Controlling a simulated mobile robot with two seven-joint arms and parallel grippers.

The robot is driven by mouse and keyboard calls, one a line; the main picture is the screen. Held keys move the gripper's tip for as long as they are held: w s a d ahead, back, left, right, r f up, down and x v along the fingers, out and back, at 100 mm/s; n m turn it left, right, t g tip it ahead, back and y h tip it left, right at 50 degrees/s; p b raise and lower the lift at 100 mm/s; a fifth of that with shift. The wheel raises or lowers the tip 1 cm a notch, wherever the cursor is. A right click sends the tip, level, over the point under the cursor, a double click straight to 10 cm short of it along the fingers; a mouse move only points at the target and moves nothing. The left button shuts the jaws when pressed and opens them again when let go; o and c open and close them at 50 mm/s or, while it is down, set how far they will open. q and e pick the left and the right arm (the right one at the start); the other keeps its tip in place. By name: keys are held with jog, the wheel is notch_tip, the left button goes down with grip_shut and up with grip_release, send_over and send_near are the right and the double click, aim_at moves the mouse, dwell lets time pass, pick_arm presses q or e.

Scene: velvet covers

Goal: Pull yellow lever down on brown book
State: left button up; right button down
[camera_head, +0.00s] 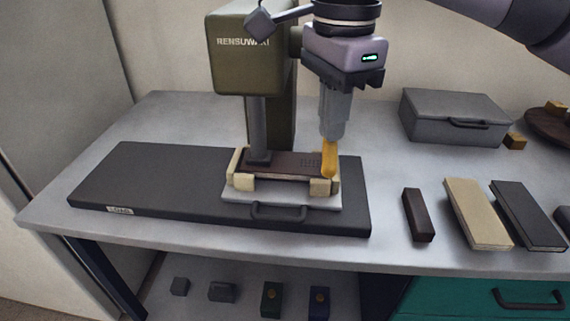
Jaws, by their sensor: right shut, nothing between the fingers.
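An olive press (233,60) marked RENSUWAKI stands on the bench. Its grey ram (257,125) reaches down onto the left part of the brown book (290,161), which lies between cream blocks. A dark bar with a blocky knob (259,23) shows at the press top, partly behind my right wrist. I see no clearly yellow lever. My right gripper (330,160) points straight down in front of the press's right side, shut and empty. Its narrow yellow-orange tip is at the book's right end; I cannot tell whether it touches. My left gripper is out of view.
The book's holder sits on a pale plate with a handle, on a wide dark base (150,180). A grey case (453,116) stands at the back right. A dark brown block (418,215), a cream book (476,212) and a dark book (529,214) lie right.

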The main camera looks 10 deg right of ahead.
jog(key=shift+w+f, duration=0.1)
jog(key=shift+f, duration=0.25)
jog(key=shift+r+p, duration=0.55)
jog(key=shift+r, duration=0.05)
pick_arm(q)
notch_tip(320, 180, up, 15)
jog(key=p, duration=1.4)
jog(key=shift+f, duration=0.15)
pick_arm(e)
notch_tip(320, 180, up, 21)
jog(key=shift+s+r, duration=0.2)
jog(key=shift+s, duration=0.1)
